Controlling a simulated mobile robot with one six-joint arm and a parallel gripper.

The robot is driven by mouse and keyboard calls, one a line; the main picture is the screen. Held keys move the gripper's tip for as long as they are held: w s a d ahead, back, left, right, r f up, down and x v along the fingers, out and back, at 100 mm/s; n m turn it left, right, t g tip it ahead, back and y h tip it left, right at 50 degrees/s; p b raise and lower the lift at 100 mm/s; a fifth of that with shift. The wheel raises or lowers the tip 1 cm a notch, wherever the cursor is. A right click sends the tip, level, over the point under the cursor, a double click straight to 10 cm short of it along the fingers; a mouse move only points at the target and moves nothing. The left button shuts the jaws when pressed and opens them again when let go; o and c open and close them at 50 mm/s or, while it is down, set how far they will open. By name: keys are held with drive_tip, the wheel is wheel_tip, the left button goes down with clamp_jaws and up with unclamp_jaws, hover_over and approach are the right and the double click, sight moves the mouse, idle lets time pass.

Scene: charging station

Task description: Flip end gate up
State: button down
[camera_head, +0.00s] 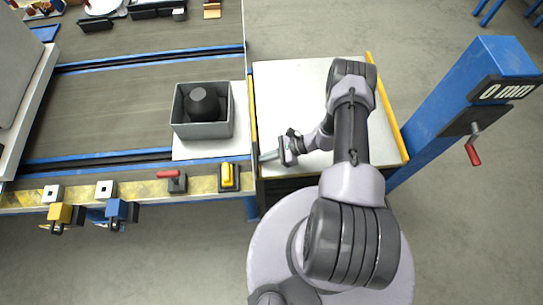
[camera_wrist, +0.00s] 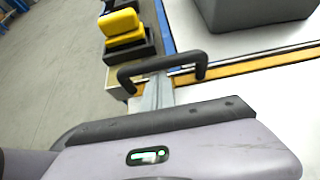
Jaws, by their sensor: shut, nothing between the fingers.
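The end gate appears as a narrow orange-yellow strip (camera_wrist: 250,67) with a black bar handle (camera_wrist: 140,68) in the wrist view. In the head view it seems to be the yellow strip (camera_head: 253,112) along the left edge of the white platform. My gripper (camera_head: 264,156) is low at the near end of that strip, fingers pointing left. In the wrist view its grey fingers (camera_wrist: 157,92) are shut and empty, and their tips reach the handle bar, seemingly beneath it. Whether they touch it I cannot tell.
A grey box (camera_head: 203,130) with a dark round object in it sits left of the gate on a white plate. A yellow switch (camera_head: 228,177) and a red lever (camera_head: 172,176) are on the near rail. A blue column (camera_head: 440,105) stands right of the white platform (camera_head: 290,90).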

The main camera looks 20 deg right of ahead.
drive_tip(key=shift+a, duration=0.1)
wheel_tip(320, 180, up, 9)
drive_tip(key=p, duration=0.5)
drive_tip(key=shift+w+p, duration=0.15)
drive_tip(key=shift+p, duration=0.25)
